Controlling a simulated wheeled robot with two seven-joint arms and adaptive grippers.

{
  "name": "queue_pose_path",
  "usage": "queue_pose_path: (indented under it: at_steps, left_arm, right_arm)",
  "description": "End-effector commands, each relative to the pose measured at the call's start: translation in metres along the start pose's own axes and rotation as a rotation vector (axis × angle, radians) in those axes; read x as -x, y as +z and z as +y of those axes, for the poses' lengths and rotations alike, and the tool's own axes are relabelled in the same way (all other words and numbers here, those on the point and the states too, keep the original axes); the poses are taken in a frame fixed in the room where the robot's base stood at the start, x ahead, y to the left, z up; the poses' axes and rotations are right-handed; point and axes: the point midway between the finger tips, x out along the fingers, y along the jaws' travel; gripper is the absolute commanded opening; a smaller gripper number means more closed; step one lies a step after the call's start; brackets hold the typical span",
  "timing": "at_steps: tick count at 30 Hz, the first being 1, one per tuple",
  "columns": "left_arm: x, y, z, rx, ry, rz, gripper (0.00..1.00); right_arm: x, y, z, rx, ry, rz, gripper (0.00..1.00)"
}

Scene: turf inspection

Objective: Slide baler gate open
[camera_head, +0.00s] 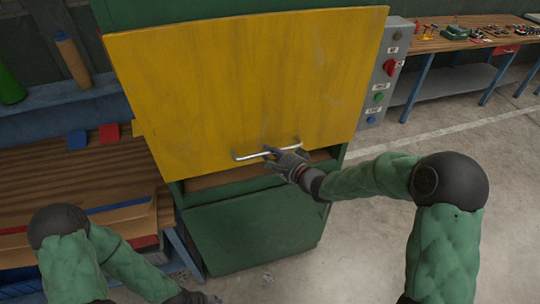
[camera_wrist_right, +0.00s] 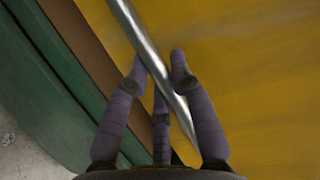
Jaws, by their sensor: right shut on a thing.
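The yellow baler gate (camera_head: 240,80) covers the upper front of the green baler (camera_head: 255,232). A narrow opening shows below the gate's lower edge. A metal bar handle (camera_head: 250,154) runs along the gate near that edge. My right gripper (camera_head: 272,152) is shut on the handle. In the right wrist view, the handle (camera_wrist_right: 140,35) passes between the fingers of my right gripper (camera_wrist_right: 160,68), with the yellow gate (camera_wrist_right: 250,70) behind. My left arm is low at the left of the head view, and its hand shows only partly at the bottom edge, so its fingers cannot be judged.
A control box (camera_head: 384,75) with a red knob and coloured buttons stands right of the gate. A wooden bench (camera_head: 85,185) is at the left. A workbench with small tools (camera_head: 470,36) is at the back right. The concrete floor (camera_head: 350,240) at the right is clear.

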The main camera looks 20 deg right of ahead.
Motion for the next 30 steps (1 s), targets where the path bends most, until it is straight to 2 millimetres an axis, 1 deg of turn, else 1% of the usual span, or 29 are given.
queue_pose_path:
  at_steps: [1, 8, 21, 27, 30]
  left_arm:
    - [0.017, 0.001, 0.006, 0.000, 0.000, 0.000, 0.40]
    - [0.058, 0.002, 0.021, 0.000, 0.000, 0.000, 0.40]
    - [0.135, 0.005, 0.048, 0.000, 0.000, 0.000, 0.40]
    - [0.166, 0.006, 0.059, 0.000, 0.000, 0.000, 0.40]
    - [0.178, 0.007, 0.064, 0.000, 0.000, 0.000, 0.40]
  right_arm:
    - [0.004, 0.001, -0.022, 0.000, -0.005, 0.002, 0.00]
    - [0.013, 0.004, -0.072, 0.001, -0.004, 0.002, 0.00]
    - [0.031, 0.012, -0.170, 0.001, -0.006, 0.002, 0.00]
    - [0.038, 0.015, -0.209, 0.000, -0.005, 0.002, 0.00]
    - [0.041, 0.016, -0.225, 0.000, -0.005, 0.002, 0.00]
